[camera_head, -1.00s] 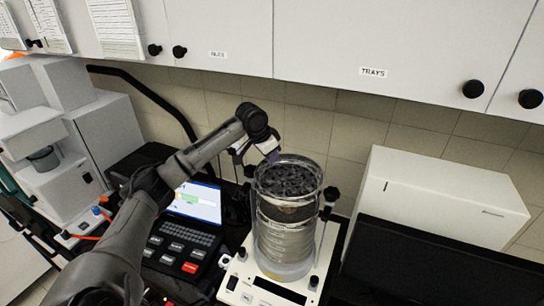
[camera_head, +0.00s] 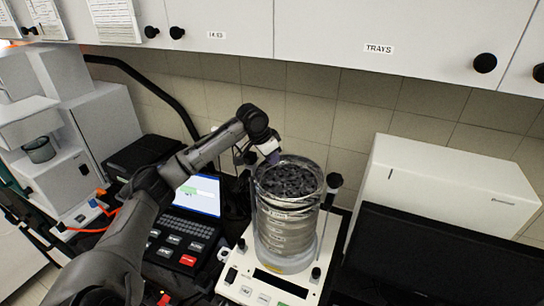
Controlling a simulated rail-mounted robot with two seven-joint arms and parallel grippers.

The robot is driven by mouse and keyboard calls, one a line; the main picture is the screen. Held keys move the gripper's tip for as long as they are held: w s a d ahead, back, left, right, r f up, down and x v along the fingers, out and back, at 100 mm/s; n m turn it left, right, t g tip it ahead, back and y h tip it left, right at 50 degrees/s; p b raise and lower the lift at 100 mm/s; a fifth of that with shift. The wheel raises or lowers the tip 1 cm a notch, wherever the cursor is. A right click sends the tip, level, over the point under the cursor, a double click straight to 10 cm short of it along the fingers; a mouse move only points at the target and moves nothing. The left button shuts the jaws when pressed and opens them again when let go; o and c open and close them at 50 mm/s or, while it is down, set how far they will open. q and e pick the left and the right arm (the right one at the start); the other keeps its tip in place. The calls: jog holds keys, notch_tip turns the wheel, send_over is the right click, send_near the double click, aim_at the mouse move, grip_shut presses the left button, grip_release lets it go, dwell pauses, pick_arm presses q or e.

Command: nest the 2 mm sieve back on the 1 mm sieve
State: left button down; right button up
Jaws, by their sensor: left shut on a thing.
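The top sieve (camera_head: 276,203), presumably the 2 mm one, is a metal ring full of dark stones, on the shaker in the middle of the head view. The stack of sieves (camera_head: 285,235) is directly under it, and I see no clear gap between them. I cannot read the size labels, so I cannot tell the 1 mm sieve apart or whether the rims are fully seated. My left gripper (camera_head: 273,156) is shut on the back left rim of the top sieve. My right gripper is not in view.
The shaker base (camera_head: 252,284) carries the stack, with an upright black-knobbed rod (camera_head: 334,181) close at its right. A laptop (camera_head: 190,215) stands at the left. A white box (camera_head: 440,190) and a black panel (camera_head: 430,265) are at the right.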

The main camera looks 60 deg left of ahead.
pick_arm(q)
jog(key=shift+p, duration=0.3)
jog(key=shift+f, duration=0.4)
dwell(0.9)
jog(key=shift+f+p, duration=0.2)
jog(key=shift+p, duration=0.4)
jog(key=c, duration=1.2)
grip_release()
jog(key=shift+f, duration=0.1)
